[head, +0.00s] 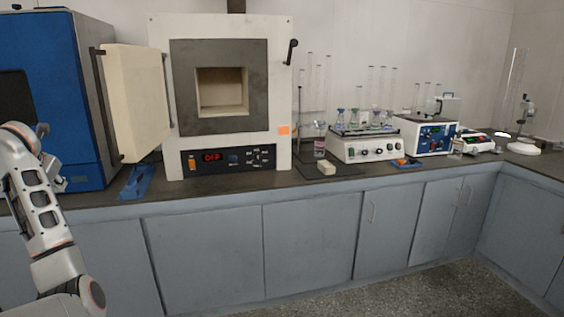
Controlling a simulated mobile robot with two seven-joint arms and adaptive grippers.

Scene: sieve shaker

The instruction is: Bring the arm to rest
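My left arm, white and grey, rises at the left edge in front of the blue cabinet and the counter. Only small grey parts of my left gripper (55,176) show past the arm link, and the link hides much of it. I cannot tell whether its fingers are open or shut. I see nothing held in it. My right arm and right gripper are not in view.
A furnace (178,90) stands with its thick door (135,100) swung open to the left, near my arm. A blue oven (55,60) is left of it. A shaker with flasks (365,150), glass cylinders and instruments line the counter (250,190). The floor in front is clear.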

